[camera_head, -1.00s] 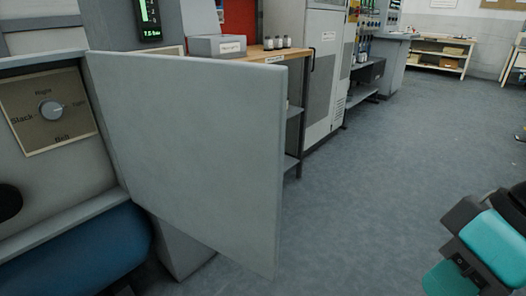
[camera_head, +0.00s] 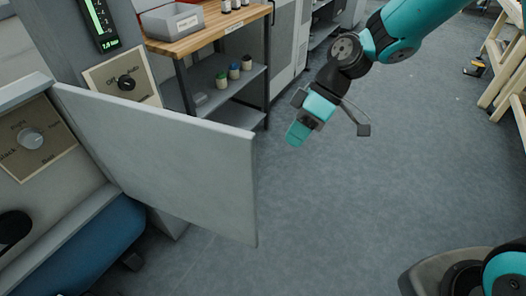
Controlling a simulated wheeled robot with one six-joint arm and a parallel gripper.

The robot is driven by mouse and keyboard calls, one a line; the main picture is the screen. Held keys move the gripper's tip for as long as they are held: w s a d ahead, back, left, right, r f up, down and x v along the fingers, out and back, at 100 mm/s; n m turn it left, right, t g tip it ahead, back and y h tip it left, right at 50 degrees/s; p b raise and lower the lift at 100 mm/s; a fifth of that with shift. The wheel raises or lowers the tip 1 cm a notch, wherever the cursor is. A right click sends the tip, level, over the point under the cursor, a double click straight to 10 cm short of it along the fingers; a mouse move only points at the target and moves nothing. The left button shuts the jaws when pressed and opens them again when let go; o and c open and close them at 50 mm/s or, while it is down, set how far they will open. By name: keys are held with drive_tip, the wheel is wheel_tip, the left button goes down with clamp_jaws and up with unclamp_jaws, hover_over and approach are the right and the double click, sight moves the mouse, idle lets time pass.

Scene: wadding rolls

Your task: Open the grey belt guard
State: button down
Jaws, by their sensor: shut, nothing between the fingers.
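The grey belt guard (camera_head: 165,150) is a flat panel, hinged at its left edge on the grey machine. It stands swung out from the machine front, and the opening behind it at the left shows. My gripper (camera_head: 297,133) is shut and empty, pointing down over the open floor to the right of the guard's free edge. It appears apart from the guard. My arm reaches it from the upper right.
A tension dial panel (camera_head: 31,139) and a blue roll (camera_head: 90,240) show in the machine at left. An off/auto knob (camera_head: 127,83) is above the guard. A wooden-topped bench (camera_head: 205,35) stands behind.

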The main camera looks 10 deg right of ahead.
drive_tip(key=s+a+f+p, duration=0.1)
drive_tip(key=s+a+f, duration=0.4)
drive_tip(key=a+f, duration=0.2)
drive_tip(key=shift+a+f, duration=0.25)
drive_tip(key=shift+f, duration=0.4)
drive_tip(key=shift+s, duration=0.1)
